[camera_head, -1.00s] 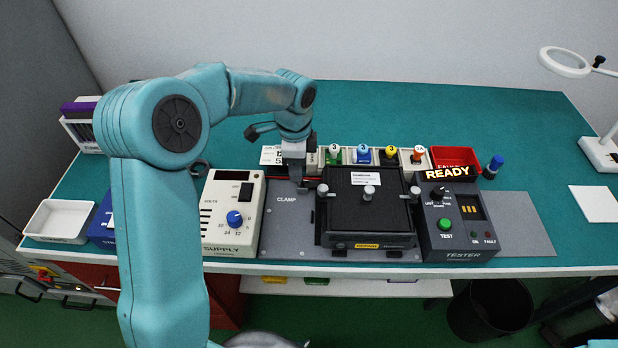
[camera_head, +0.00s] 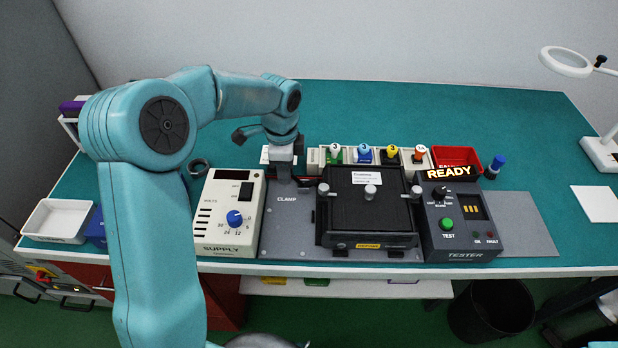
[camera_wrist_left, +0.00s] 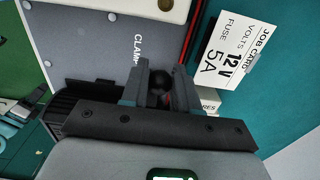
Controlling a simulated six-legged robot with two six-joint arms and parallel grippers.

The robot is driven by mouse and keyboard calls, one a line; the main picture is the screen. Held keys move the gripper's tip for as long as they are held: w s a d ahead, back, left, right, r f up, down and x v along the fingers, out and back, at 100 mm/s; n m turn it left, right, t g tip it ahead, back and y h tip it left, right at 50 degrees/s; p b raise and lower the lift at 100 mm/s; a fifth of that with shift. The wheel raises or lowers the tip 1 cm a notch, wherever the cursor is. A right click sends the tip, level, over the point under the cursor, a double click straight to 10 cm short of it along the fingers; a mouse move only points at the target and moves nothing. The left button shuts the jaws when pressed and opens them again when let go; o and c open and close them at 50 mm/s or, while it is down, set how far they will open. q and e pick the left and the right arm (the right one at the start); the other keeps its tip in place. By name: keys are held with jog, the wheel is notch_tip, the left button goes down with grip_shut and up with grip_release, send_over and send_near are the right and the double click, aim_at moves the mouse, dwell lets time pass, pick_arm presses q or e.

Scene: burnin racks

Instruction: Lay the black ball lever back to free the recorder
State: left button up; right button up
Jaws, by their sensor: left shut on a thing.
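The black recorder (camera_head: 340,228) sits on the grey clamp plate (camera_head: 284,228), between the supply and the tester. My left gripper (camera_head: 284,177) is at the back left of the plate, left of the recorder. In the left wrist view the black ball (camera_wrist_left: 160,80) of the lever is between the two fingers of my left gripper (camera_wrist_left: 158,92), which are shut on it. The lever's arm is mostly hidden by the gripper in both views. Silver knobs (camera_head: 370,191) stand on and beside the recorder. My right gripper is out of view.
The supply box (camera_head: 213,215) stands left of the plate, the tester (camera_head: 466,235) with a lit READY sign right of it. Behind are bins with coloured plugs (camera_head: 364,153) and a red bin (camera_head: 455,156). A job card (camera_wrist_left: 236,52) lies near my gripper. The rear bench is clear.

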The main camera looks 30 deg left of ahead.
aim_at(278, 189)
pick_arm(q)
jog(key=shift+s+a+f+b, duration=0.25)
jog(key=shift+a+f, duration=0.05)
jog(key=shift+f, duration=0.2)
jog(key=shift+s+a+f+b, duration=0.2)
jog(key=shift+a+f, duration=0.05)
jog(key=shift+f, duration=0.2)
jog(key=shift+s+a+f+b, duration=0.1)
jog(key=shift+a+f+b, duration=0.15)
jog(key=shift+f, duration=0.2)
jog(key=shift+s+a+f+b, duration=0.1)
jog(key=shift+f+b, duration=0.25)
jog(key=shift+f, duration=0.1)
jog(key=o, duration=0.8)
jog(key=shift+r, duration=0.1)
jog(key=shift+w, duration=0.1)
notch_tip(278, 189, up, 9)
jog(key=p, duration=0.7)
jog(key=shift+r, duration=0.1)
